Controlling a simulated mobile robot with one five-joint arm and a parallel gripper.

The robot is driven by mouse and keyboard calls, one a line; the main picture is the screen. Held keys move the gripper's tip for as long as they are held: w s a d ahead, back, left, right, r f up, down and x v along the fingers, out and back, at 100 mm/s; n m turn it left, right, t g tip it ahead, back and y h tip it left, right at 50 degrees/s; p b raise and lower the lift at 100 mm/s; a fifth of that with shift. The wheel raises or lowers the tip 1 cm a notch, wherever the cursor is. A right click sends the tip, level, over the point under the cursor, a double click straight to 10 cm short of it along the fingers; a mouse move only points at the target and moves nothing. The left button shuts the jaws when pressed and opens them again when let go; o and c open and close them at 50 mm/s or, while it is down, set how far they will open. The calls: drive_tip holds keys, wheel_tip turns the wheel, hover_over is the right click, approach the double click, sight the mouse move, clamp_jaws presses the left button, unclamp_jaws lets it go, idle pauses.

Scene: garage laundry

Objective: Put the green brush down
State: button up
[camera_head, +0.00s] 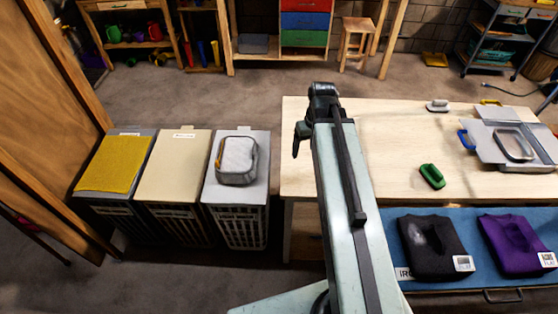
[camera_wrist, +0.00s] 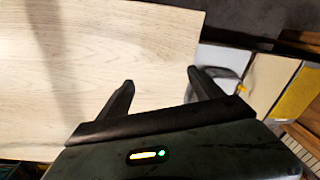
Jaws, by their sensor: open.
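The green brush (camera_head: 432,176) lies on the light wooden table (camera_head: 390,168), right of my arm in the head view. It rests on the bare tabletop, apart from the metal case and from the table's front edge. My gripper (camera_wrist: 160,78) is open, with two dark fingers spread and nothing between them. In the head view its end (camera_head: 298,143) is near the table's left edge, well left of the brush. I cannot make out the brush in the wrist view.
An open grey case (camera_head: 484,150) and a small grey brush-like item (camera_head: 437,106) are on the table's right. Hampers with grey, cream and yellow (camera_head: 110,163) tops stand left. Folded black (camera_head: 432,246) and purple (camera_head: 514,243) clothes lie on a blue surface in front. The tabletop's middle is clear.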

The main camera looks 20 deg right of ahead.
drive_tip(key=s+a, duration=0.1)
drive_tip(key=a, duration=1.1)
drive_tip(key=shift+s+a+g+h, duration=0.3)
drive_tip(key=shift+s+h, duration=0.05)
drive_tip(key=shift+h, duration=0.05)
